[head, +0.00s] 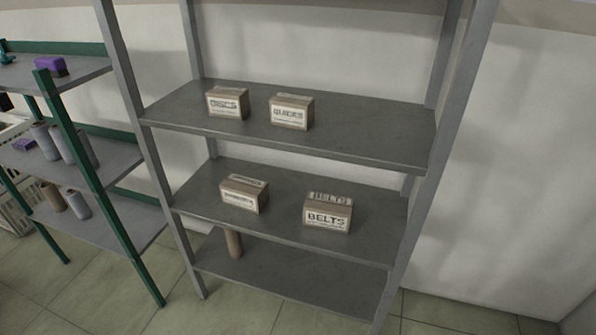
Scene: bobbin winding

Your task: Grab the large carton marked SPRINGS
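Several brown cartons with white labels stand on a grey shelf unit. On the upper visible shelf are a carton marked DISCS (228,103) and one marked GUIDES (291,112). On the shelf below, a carton marked BELTS (327,213) stands to the right. To its left is a carton with a blurred label (244,195); I cannot read its word. I see no carton that clearly reads SPRINGS. My gripper is not in view.
The grey shelf unit (380,146) has upright posts at its corners. A brown cylinder (234,243) stands on its lowest shelf. A green-framed rack (88,165) with spools and a purple item stands at left. Tiled floor (235,312) lies in front.

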